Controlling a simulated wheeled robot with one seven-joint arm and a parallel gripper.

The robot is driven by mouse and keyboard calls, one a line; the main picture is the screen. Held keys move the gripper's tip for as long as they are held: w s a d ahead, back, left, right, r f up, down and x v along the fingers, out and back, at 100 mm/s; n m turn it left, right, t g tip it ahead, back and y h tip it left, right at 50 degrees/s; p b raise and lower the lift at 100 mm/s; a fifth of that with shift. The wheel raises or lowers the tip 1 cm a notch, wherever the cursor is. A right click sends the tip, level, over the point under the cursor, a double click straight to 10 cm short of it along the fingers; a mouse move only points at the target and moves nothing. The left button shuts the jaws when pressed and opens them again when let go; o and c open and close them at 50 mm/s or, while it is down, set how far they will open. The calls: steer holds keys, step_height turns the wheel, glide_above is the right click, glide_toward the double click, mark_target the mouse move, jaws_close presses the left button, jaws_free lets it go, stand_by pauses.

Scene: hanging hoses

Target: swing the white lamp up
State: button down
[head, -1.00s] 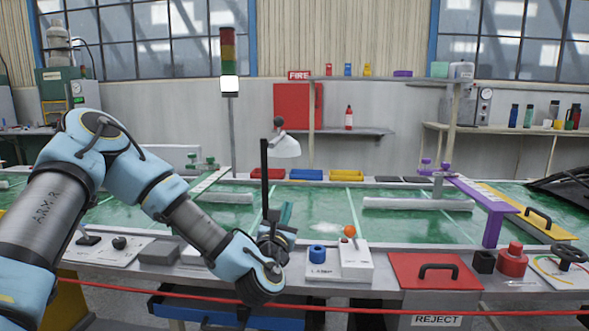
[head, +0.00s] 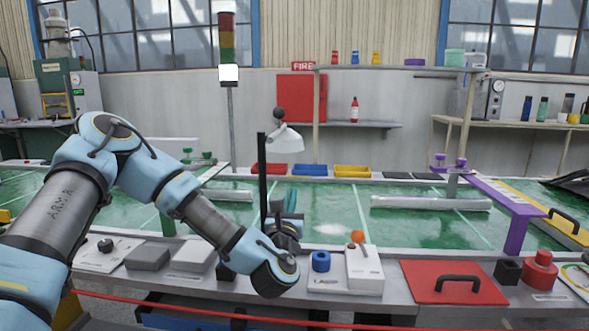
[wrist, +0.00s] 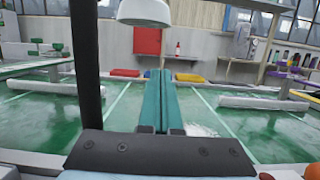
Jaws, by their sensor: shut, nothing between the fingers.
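The white lamp (head: 286,139) hangs shade down at the top of a black post (head: 263,180), above the green belt. In the wrist view the lamp's shade (wrist: 145,12) is cut by the top edge, ahead of and above my fingers. The black post (wrist: 86,65) stands just left of my gripper there. My gripper (head: 290,205) points away from the body over the belt's near edge, with its teal fingers below the lamp and apart from it. In the wrist view its fingers (wrist: 157,82) are together and hold nothing.
A small console with an orange knob (head: 357,237) and a blue button (head: 321,261) stands right of my gripper. A red lid (head: 450,285) with a black handle and a purple arch (head: 516,232) lie farther right. A red cord crosses in front. The air right of the lamp is clear.

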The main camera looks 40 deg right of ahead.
steer(key=w+d+r+p, duration=0.4)
steer(key=w+d+r, duration=0.2)
steer(key=w, duration=0.1)
steer(key=shift+d+r, duration=0.2)
steer(key=shift+d, duration=0.05)
stand_by(0.5)
